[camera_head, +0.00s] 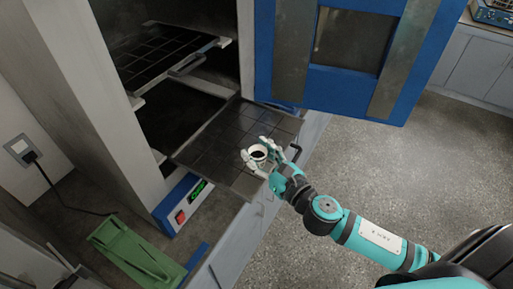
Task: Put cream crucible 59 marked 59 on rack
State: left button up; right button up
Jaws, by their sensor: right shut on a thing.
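The cream crucible (257,152) is a small pale cup with a dark inside, seen from above in the head view. My right gripper (257,158) is shut on it, with a finger on either side. It is over the right part of a dark gridded rack (218,131) that sticks out of the open oven. I cannot tell whether the crucible touches the rack or is held just above it. The number on the crucible is not readable. My left gripper is not in view.
The oven's blue door (290,65) stands open at the right. A second gridded rack (165,55) is higher inside. A control panel with a green display (197,188) is below. A green holder (137,250) is at lower left. Grey floor is clear at right.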

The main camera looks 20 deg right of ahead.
aim_at(257, 155)
jog(key=shift+w+d, duration=0.2)
jog(key=shift+w, duration=0.4)
jog(key=shift+w+d, duration=0.2)
jog(key=shift+w, duration=0.4)
jog(key=shift+w+f, duration=0.15)
jog(key=shift+f, duration=0.1)
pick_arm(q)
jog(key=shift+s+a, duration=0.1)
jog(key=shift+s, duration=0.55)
pick_arm(e)
jog(key=shift+f, duration=1.65)
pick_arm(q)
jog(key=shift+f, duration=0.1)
pick_arm(e)
jog(key=shift+f+b, duration=0.25)
jog(key=shift+b, duration=0.15)
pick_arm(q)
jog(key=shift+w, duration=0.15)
pick_arm(e)
jog(key=o, duration=1.2)
jog(key=shift+r, duration=0.1)
